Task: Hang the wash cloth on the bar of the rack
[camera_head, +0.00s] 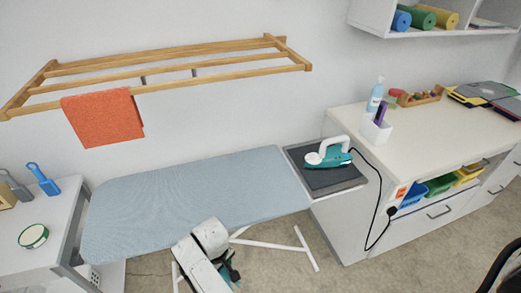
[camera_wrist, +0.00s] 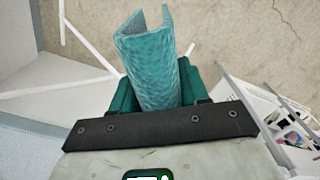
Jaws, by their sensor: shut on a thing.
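A teal, textured wash cloth (camera_wrist: 153,72) is in my gripper (camera_wrist: 158,85) in the wrist view. It is bent into a curved, folded shape between the two dark green fingers and sticks out past their tips. In the head view my gripper (camera_head: 228,272) is low at the bottom, in front of the ironing board; the cloth cannot be made out clearly there. The wooden rack (camera_head: 180,82) is on the wall at upper left, with several bars. An orange cloth (camera_head: 103,117) hangs over the left part of its front bar.
The blue ironing board (camera_head: 195,192) stands below the rack. A side table (camera_head: 60,222) is at left. The front bar right of the orange cloth is bare.

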